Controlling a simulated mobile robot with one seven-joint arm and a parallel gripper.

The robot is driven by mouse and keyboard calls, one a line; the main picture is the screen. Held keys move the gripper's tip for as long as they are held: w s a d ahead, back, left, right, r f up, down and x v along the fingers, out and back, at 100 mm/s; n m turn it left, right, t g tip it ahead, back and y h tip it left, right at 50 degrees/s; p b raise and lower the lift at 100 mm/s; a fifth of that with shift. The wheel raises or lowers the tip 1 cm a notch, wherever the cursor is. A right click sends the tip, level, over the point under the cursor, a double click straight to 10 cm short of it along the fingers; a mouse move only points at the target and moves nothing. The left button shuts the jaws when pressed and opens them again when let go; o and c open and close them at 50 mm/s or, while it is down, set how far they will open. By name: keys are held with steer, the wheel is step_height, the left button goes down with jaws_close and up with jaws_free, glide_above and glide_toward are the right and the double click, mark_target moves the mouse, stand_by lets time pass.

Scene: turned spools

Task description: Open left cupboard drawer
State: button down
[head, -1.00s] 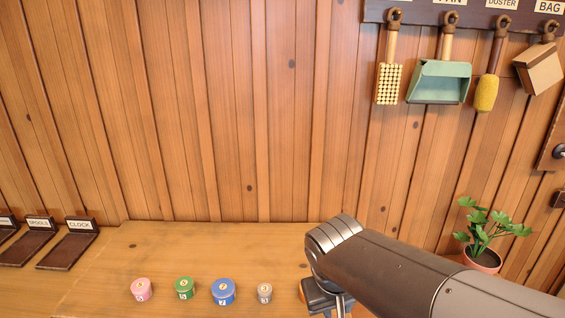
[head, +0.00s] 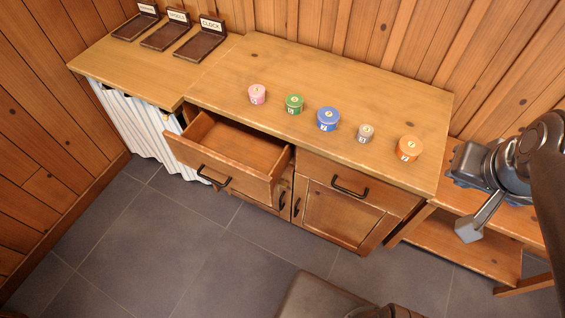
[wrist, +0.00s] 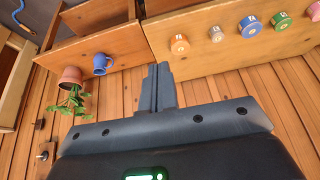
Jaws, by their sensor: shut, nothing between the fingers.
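The left cupboard drawer (head: 240,150) is pulled well out in the head view, and its inside looks empty. Its dark handle (head: 213,176) is on the front panel. The right drawer, with its own handle (head: 350,187), is closed. My gripper (head: 469,229) is at the right of the head view, to the right of the cupboard and apart from both drawers. In the wrist view my gripper (wrist: 158,75) has its fingers together with nothing between them.
On the cupboard top (head: 360,85) stand several spools: pink (head: 257,94), green (head: 294,104), blue (head: 328,119), grey (head: 365,133) and orange (head: 408,149). Labelled stands (head: 200,40) are at the back left. A blue mug (wrist: 102,64) and potted plant (wrist: 71,77) show in the wrist view. The floor (head: 180,250) before the drawer is clear.

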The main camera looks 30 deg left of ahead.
steer(key=w+a+f+g, duration=0.2)
steer(key=w+a+f, duration=0.2)
steer(key=a, duration=0.3)
steer(key=w+a+f+g+y, duration=0.1)
steer(key=w+a+f+g, duration=0.15)
steer(key=w+a, duration=0.3)
steer(key=w+a+f+g, duration=0.1)
steer(key=w+a+f, duration=0.3)
steer(key=a, duration=0.4)
steer(key=s+a+f+g+h, duration=0.1)
steer(key=s+a+f+g, duration=0.1)
steer(key=a+f, duration=0.75)
steer(key=s+a+f+g, duration=0.2)
steer(key=a+f, duration=0.7)
steer(key=f, duration=0.2)
steer(key=x, duration=1)
steer(key=shift+s+d+f, duration=0.1)
steer(key=shift+d+f, duration=0.2)
steer(key=s, duration=1.2)
steer(key=shift+s, duration=0.15)
